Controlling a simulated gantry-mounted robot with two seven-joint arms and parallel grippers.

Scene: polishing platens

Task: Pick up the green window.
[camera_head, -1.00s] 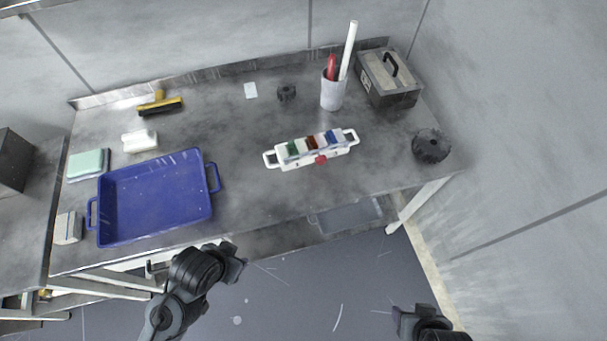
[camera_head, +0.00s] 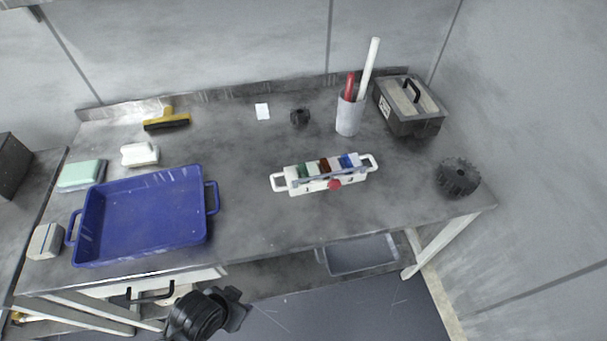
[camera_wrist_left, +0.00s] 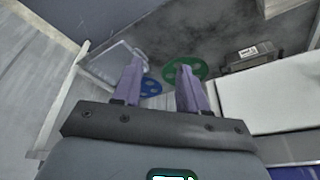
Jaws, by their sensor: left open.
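A green piece (camera_head: 303,171), which looks like the green window, stands at the left end of a row of coloured pieces in a white rack (camera_head: 296,188) with a handle at each end. Brown-red and blue pieces stand farther right in that row. My left gripper (camera_head: 238,308) is low in the head view, in front of the table edge and well away from the rack. In the left wrist view its two fingers (camera_wrist_left: 160,64) are apart with nothing held between them. The rack cannot be made out in that view. My right gripper is out of view.
A blue tray (camera_head: 212,225) fills the table's left front. A drawer (camera_head: 205,276) with a dark handle is under the edge. A cup (camera_head: 348,118), a toolbox (camera_head: 418,126) and a black knob (camera_head: 458,177) stand right. A green disc (camera_wrist_left: 197,65) lies below.

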